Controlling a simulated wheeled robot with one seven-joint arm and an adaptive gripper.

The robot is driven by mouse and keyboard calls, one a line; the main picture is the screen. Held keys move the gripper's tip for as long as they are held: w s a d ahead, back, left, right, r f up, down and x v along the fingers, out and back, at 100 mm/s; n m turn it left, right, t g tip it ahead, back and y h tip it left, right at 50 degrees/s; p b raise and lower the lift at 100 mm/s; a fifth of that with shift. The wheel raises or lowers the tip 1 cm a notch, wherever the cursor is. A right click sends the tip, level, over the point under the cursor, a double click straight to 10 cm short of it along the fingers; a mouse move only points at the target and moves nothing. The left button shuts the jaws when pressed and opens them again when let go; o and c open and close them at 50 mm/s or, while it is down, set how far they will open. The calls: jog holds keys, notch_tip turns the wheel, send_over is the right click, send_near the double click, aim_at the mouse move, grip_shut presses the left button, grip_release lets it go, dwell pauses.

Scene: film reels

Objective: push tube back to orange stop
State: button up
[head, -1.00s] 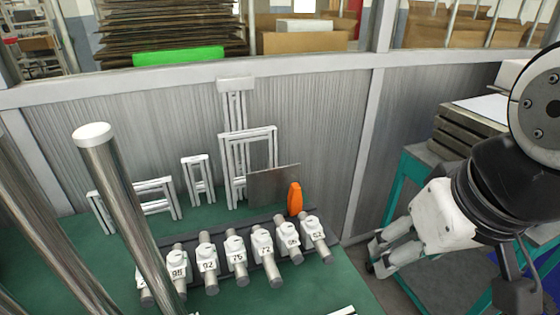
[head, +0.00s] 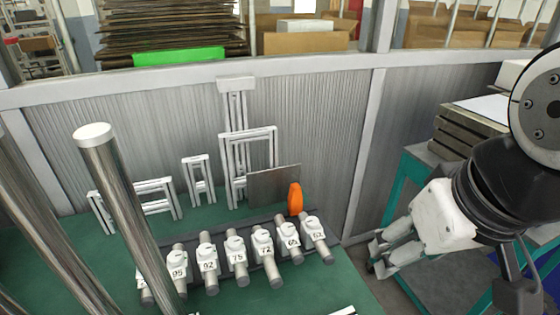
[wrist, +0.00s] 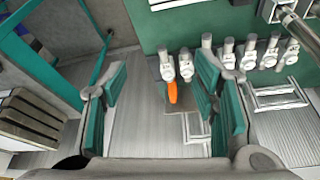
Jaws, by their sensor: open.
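Several grey metal tubes with white numbered collars stand in a row on a dark rail (head: 160,243) on the green bench. The rightmost tube (head: 318,238) and its neighbour (head: 290,242) are nearest the orange stop (head: 295,198), an upright rounded piece at the back right of the rail. In the wrist view the orange stop (wrist: 173,92) shows between my fingers, beside the tubes (wrist: 167,68). My gripper (head: 376,256) is open and empty, to the right of the row and apart from it. Its two green-padded fingers (wrist: 160,92) are spread wide in the wrist view.
White frames (head: 240,165) and a grey plate (head: 272,186) stand behind the rail against the ribbed wall. Tall metal posts (head: 125,215) rise at the left front. A teal stand (head: 420,160) with stacked trays is at the right.

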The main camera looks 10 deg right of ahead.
jog(key=shift+c, duration=0.7)
jog(key=shift+w+f, duration=0.1)
jog(key=shift+w, duration=0.1)
jog(key=shift+c, duration=0.3)
jog(key=n+g+b, duration=0.3)
jog(key=g+b, duration=0.1)
jog(key=b, duration=0.5)
send_over(329, 254)
notch_tip(329, 254, down, 20)
jog(key=r, duration=0.1)
notch_tip(329, 254, down, 14)
jog(key=b, duration=0.3)
jog(key=shift+s+a+r, duration=0.1)
jog(key=shift+r, duration=0.1)
grip_shut()
